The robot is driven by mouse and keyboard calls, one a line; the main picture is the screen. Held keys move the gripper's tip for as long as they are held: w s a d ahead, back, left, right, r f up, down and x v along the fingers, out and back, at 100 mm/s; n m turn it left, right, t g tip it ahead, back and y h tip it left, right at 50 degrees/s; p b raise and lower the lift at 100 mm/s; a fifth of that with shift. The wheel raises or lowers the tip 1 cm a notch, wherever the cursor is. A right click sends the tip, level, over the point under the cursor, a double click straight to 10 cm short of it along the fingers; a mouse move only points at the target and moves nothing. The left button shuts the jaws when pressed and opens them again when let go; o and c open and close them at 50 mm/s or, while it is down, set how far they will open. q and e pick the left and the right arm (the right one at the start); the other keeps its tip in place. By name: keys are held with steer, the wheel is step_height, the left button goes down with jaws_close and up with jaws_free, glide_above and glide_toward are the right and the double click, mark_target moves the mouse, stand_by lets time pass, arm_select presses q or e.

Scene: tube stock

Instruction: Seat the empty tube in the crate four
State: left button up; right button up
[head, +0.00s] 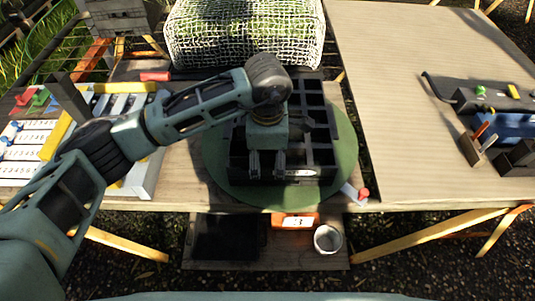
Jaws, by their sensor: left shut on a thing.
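A dark crate (322,132) with several square compartments stands on a round green turntable (214,165) in the middle of the bench. My left gripper (266,168) is over the front left part of the crate, pointing down. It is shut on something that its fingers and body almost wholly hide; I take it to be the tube. I cannot tell whether the tube is inside a compartment. The visible compartments at the right look dark, and their contents cannot be made out. My right gripper is not in view.
An orange plate (298,221) below the crate seems to read 3. A white piece with a red end (355,193) lies at the turntable's right edge. A white mesh basket (245,35) stands behind. A metal cup (327,239) sits on the lower shelf. The right table's middle is clear.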

arm_select(q)
steer(key=shift+a+f, duration=0.1)
steer(key=shift+f, duration=0.7)
steer(key=shift+o, duration=0.7)
steer(key=shift+s+f+b, duration=0.1)
steer(key=shift+f+b, duration=0.45)
steer(key=shift+b, duration=0.3)
steer(key=shift+o, duration=0.3)
steer(key=shift+f+b, duration=0.25)
steer(key=shift+b, duration=0.15)
steer(key=o, duration=1.2)
steer(key=shift+r, duration=0.15)
